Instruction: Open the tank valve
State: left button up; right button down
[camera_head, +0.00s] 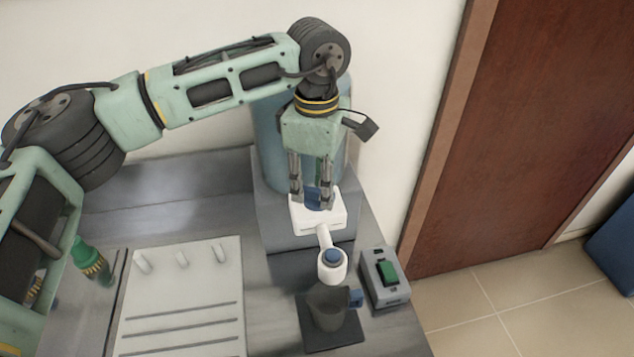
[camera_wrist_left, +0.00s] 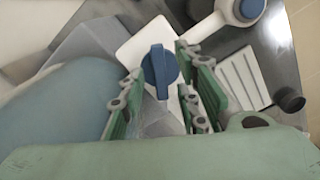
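The tank (camera_head: 268,125) is a blue-grey cylinder on a grey stand, partly hidden behind my left arm. In front of it is a white fitting (camera_head: 322,218) with a blue valve knob (camera_head: 313,198) on top; the knob also shows in the left wrist view (camera_wrist_left: 158,68). A white spout with a blue cap (camera_head: 332,258) extends from the fitting. My left gripper (camera_head: 311,190) points down over the knob. Its fingers (camera_wrist_left: 163,95) are apart, with the knob in the gap between them; contact is not clear. My right gripper is not in view.
A cup (camera_head: 330,308) stands on a dark plate (camera_head: 335,337) below the spout. A grey switch box with a green button (camera_head: 388,272) is to its right. A white slotted panel (camera_head: 180,290) and a green bottle (camera_head: 90,260) are at left. A brown door stands at right.

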aim_at(317, 190)
pick_arm(q)
notch_tip(317, 190, up, 12)
jog(key=shift+f, duration=0.15)
dwell(0.3)
